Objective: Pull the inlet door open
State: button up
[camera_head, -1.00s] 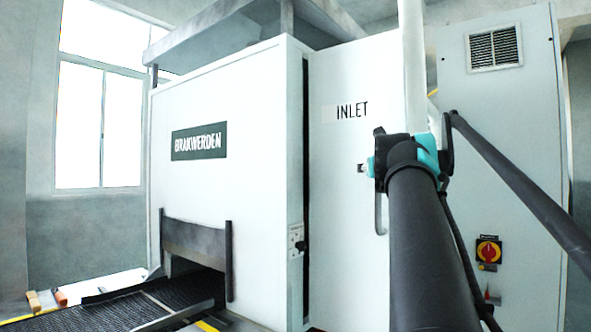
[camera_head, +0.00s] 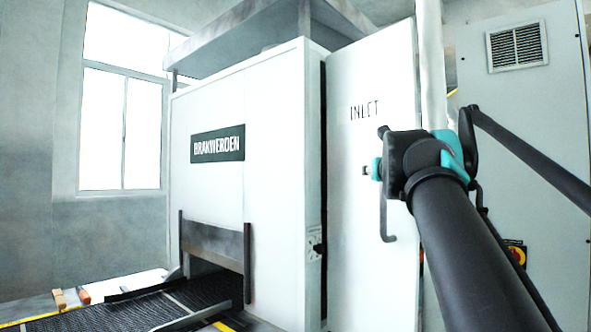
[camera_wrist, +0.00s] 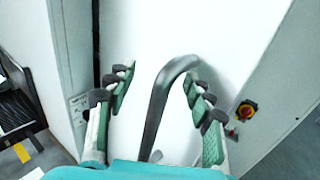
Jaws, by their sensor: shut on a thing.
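The inlet door (camera_head: 355,190) is a tall white panel marked INLET. It stands at an angle, its right edge swung out from the machine front. Its handle (camera_head: 384,222) is a dark bent bar, with the lower end showing below my gripper (camera_head: 372,170). In the wrist view the handle (camera_wrist: 160,105) runs between the two green-padded fingers of my gripper (camera_wrist: 162,88), in front of the white door (camera_wrist: 215,35). The gripper is shut on the handle, though contact at the pads is not clear.
The white machine housing (camera_head: 275,110) stands left of the door, with a mesh belt (camera_head: 110,312) coming out low at the left. A grey cabinet (camera_head: 515,135) with a vent and a red-yellow switch (camera_wrist: 246,110) stands to the right, near my arm.

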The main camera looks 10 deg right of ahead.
jog(key=s+a, duration=0.8)
jog(key=a, duration=0.3)
jog(key=shift+r, duration=0.3)
dwell(0.8)
jog(key=shift+a, duration=0.1)
